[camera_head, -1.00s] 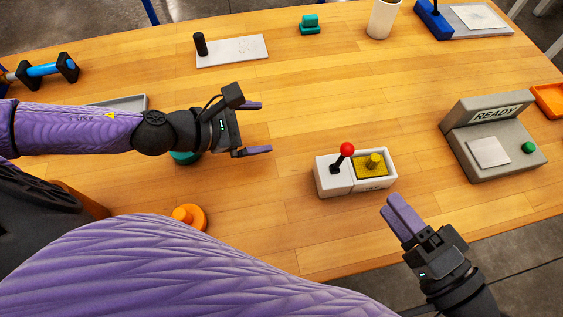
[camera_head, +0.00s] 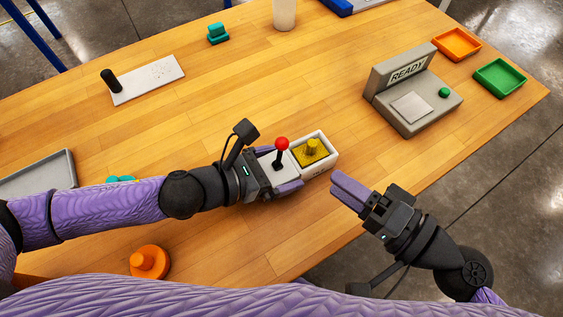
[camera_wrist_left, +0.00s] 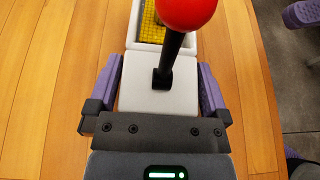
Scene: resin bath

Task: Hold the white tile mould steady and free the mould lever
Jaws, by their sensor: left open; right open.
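The white tile mould (camera_head: 318,167) stands on the wooden table, with a yellow tile with a round knob (camera_head: 312,150) in its right part. The mould lever (camera_head: 281,149), black with a red ball, stands on the mould's left part; it also shows large in the left wrist view (camera_wrist_left: 175,55). My left gripper (camera_head: 284,170) is open, with one finger on each side of the mould's lever end; I cannot tell whether they touch it. The mould also shows between those fingers in the left wrist view (camera_wrist_left: 158,98). My right gripper (camera_head: 345,191) is open and empty, right of the mould, its fingers close together.
A grey READY station (camera_head: 413,92) with a green button stands behind right, with orange (camera_head: 456,44) and green (camera_head: 501,78) trays beyond. An orange knobbed piece (camera_head: 149,262) lies front left. A grey tray (camera_head: 38,175) is at left.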

